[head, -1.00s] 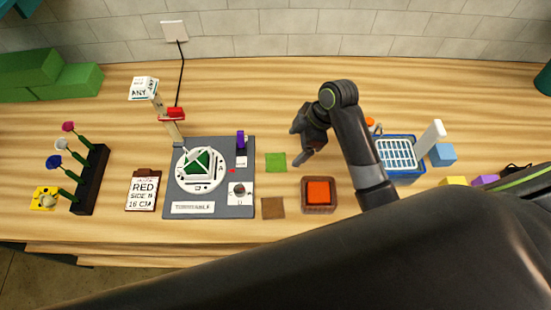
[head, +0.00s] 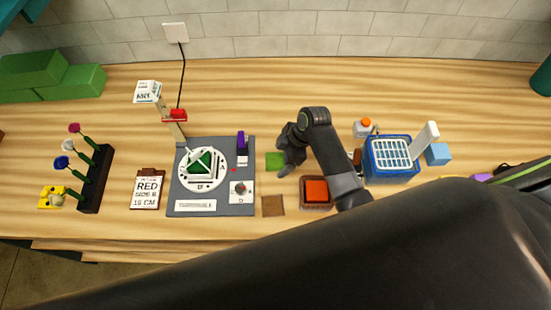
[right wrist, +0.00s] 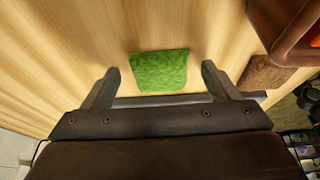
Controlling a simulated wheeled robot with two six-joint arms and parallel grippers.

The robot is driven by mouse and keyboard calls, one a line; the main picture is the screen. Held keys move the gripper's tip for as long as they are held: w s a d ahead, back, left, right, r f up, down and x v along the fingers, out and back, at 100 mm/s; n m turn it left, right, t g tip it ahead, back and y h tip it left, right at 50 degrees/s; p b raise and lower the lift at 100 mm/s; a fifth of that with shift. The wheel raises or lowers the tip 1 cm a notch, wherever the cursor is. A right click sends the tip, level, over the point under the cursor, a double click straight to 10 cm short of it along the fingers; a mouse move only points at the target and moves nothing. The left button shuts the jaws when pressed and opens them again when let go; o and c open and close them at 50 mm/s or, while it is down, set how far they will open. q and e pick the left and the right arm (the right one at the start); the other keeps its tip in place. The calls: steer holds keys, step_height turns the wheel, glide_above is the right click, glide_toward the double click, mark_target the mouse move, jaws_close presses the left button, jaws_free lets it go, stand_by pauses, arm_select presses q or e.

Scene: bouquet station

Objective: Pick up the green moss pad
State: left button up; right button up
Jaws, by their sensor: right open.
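The green moss pad (head: 273,161) lies flat on the wooden table, just right of the grey station board. My right gripper (head: 287,160) is over the pad's right side in the head view and hides part of it. In the right wrist view the pad (right wrist: 159,71) lies ahead, between the lines of the two open fingers (right wrist: 160,82), with wood showing on both sides of it. The gripper is open and empty. My left gripper is not in view.
A brown pad (head: 273,206) and a red-orange button box (head: 316,191) lie close by in front. The grey board (head: 212,210) with its dial stands to the left. A blue basket (head: 390,179) is right of my arm. Table behind the pad is clear.

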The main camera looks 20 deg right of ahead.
steer(key=c, duration=1.1)
steer(key=shift+o, duration=0.2)
